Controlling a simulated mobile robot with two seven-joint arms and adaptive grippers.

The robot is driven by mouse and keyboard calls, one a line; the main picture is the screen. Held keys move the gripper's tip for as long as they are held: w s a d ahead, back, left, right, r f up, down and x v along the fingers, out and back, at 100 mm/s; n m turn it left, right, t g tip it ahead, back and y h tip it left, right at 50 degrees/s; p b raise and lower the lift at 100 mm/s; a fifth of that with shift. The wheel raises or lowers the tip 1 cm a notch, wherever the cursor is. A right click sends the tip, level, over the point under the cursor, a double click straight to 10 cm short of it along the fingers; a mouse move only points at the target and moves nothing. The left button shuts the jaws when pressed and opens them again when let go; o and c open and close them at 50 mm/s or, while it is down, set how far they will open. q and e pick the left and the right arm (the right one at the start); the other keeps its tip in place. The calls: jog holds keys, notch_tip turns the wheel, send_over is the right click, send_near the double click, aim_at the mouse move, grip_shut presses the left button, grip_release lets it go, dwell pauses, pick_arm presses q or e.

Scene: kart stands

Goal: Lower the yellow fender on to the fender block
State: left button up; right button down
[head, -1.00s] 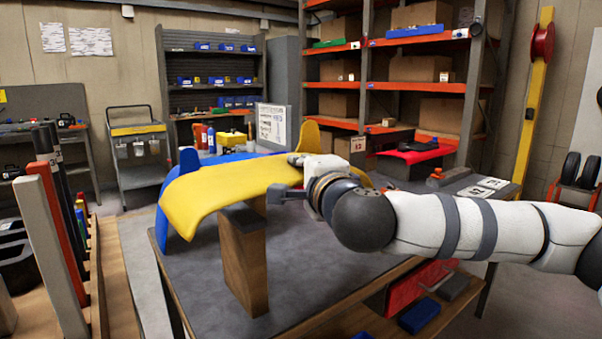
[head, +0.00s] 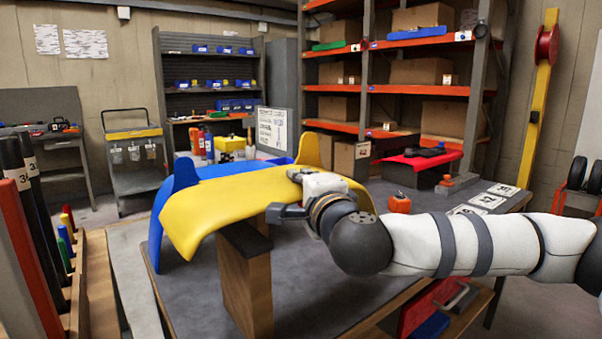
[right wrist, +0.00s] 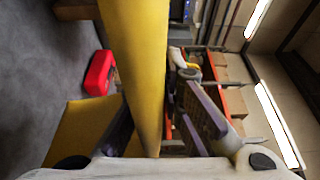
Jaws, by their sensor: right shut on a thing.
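The yellow fender (head: 215,202) is a curved panel, with its long side running left to right in the head view. My right gripper (head: 292,194) is shut on it, near its right part. In the right wrist view the fender (right wrist: 135,65) passes between the fingers of the gripper (right wrist: 160,128). The fender block (head: 246,285) is an upright wooden post with a dark top, standing on the grey table. The fender overlaps the back of its top; I cannot tell whether they touch. My left gripper is not in view.
A blue fender (head: 160,205) stands close behind the yellow one on the grey table (head: 320,285). A small orange object (head: 399,203) lies beyond my right arm. A wooden rack (head: 98,285) with dark tubes is at left. The front of the table is clear.

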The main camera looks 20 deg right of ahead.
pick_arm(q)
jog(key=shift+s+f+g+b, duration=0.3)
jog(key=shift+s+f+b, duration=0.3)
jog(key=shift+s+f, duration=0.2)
pick_arm(e)
jog(key=shift+f, duration=2.7)
jog(key=c, duration=1.7)
grip_release()
jog(key=shift+o, duration=0.2)
jog(key=shift+f, duration=0.1)
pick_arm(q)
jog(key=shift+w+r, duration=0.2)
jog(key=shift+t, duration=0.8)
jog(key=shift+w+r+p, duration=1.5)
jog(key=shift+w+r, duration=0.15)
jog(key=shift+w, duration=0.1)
pick_arm(e)
jog(key=s+d, duration=0.2)
jog(key=s, duration=0.3)
jog(key=shift+s, duration=0.35)
